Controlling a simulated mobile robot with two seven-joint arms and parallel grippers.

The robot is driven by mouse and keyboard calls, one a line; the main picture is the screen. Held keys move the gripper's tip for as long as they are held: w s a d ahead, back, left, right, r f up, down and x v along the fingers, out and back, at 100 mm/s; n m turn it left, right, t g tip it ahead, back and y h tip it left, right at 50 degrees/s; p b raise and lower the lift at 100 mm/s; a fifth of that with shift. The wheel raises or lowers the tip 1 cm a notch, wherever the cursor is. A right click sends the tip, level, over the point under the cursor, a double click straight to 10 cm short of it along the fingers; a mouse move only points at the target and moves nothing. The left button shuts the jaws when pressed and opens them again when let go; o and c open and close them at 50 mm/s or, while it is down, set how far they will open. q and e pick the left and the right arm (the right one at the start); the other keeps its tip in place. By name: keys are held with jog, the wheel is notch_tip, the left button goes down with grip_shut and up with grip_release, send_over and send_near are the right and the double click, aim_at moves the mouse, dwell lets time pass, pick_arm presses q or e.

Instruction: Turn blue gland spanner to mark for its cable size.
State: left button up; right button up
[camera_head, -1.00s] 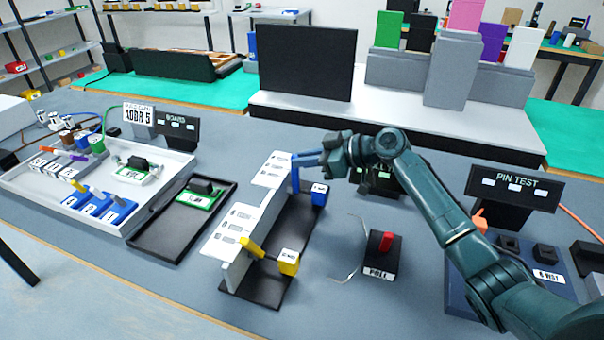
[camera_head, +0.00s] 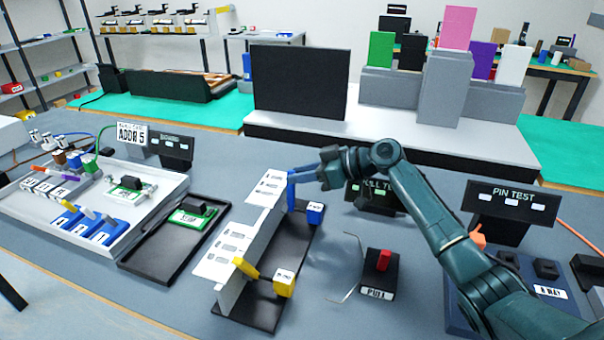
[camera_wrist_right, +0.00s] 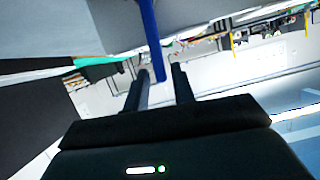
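The blue gland spanner (camera_head: 302,178) is at the far end of a black stand with white marked plates (camera_head: 270,188). The plate markings are too small to read. A blue block with a white label (camera_head: 315,212) sits beside the spanner on the stand. My right gripper (camera_head: 325,173) is at the spanner's right end. In the right wrist view the blue bar (camera_wrist_right: 150,38) reaches down between the two fingers (camera_wrist_right: 161,74), with a visible gap on each side. The fingers look open around it. My left gripper is out of view.
A yellow spanner (camera_head: 246,267) and yellow block (camera_head: 284,283) are at the stand's near end. A black pull fixture with a red knob (camera_head: 384,260) stands to the right, a PIN TEST sign (camera_head: 512,198) further right. A black tray (camera_head: 150,262) lies left.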

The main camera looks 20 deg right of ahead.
jog(key=shift+o, duration=0.8)
jog(key=b+v, duration=0.1)
jog(key=v, duration=1.2)
jog(key=shift+r, duration=0.1)
